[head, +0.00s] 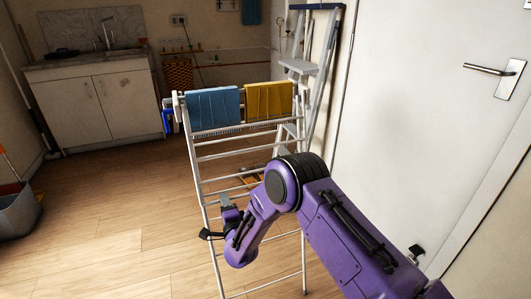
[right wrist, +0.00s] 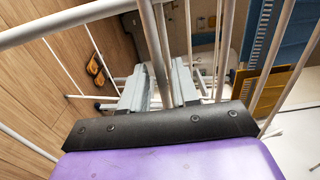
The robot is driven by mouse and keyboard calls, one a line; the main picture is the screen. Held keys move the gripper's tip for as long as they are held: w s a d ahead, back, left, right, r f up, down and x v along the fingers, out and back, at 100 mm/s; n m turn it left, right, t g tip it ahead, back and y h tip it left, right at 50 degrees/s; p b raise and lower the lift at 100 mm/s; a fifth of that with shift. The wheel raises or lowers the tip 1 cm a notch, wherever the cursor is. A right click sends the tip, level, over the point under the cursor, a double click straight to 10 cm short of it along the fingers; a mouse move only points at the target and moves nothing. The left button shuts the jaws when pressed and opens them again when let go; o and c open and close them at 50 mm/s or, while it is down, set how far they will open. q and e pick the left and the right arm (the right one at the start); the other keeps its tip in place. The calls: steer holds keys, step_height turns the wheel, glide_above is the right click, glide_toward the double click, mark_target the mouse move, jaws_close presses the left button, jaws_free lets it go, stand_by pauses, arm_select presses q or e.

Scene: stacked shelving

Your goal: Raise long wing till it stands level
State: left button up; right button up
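A white drying rack stands in the middle of the head view. Its long wing (head: 235,171), a ladder of white bars, hangs steeply down toward the floor on the near side. My right gripper (head: 226,203) is at the wing's left side, about halfway down. In the right wrist view its two grey fingers (right wrist: 157,88) are apart, with white bars of the rack passing between them. I cannot tell whether the fingers press on a bar. My forearm covers the wing's lower right part. My left gripper is not in view.
A blue towel (head: 212,108) and a yellow towel (head: 268,101) hang over the rack's top. A stepladder (head: 303,66) leans behind it at the right, beside a white door (head: 425,120). A sink cabinet (head: 92,105) stands back left, a grey bin (head: 14,215) far left. The wooden floor left is clear.

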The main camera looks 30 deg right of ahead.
jaws_close()
steer(key=s+p, duration=0.1)
steer(key=s+a+r+p, duration=0.1)
steer(key=s, duration=0.1)
steer(key=s+p, duration=0.1)
steer(key=s, duration=0.1)
steer(key=shift+s+a+r+p, duration=0.15)
steer(key=shift+r+p, duration=0.2)
steer(key=shift+r, duration=0.05)
steer(key=shift+r, duration=0.1)
steer(key=shift+s+a+r+p, duration=0.2)
steer(key=shift+s+r+p, duration=0.35)
steer(key=shift+s, duration=0.25)
steer(key=shift+s+a+r+p, duration=0.2)
steer(key=shift+s+r+p, duration=0.15)
steer(key=shift+s+p, duration=0.35)
steer(key=shift+s+a+r+p, duration=0.2)
steer(key=shift+s+r+p, duration=0.3)
steer(key=shift+s, duration=0.35)
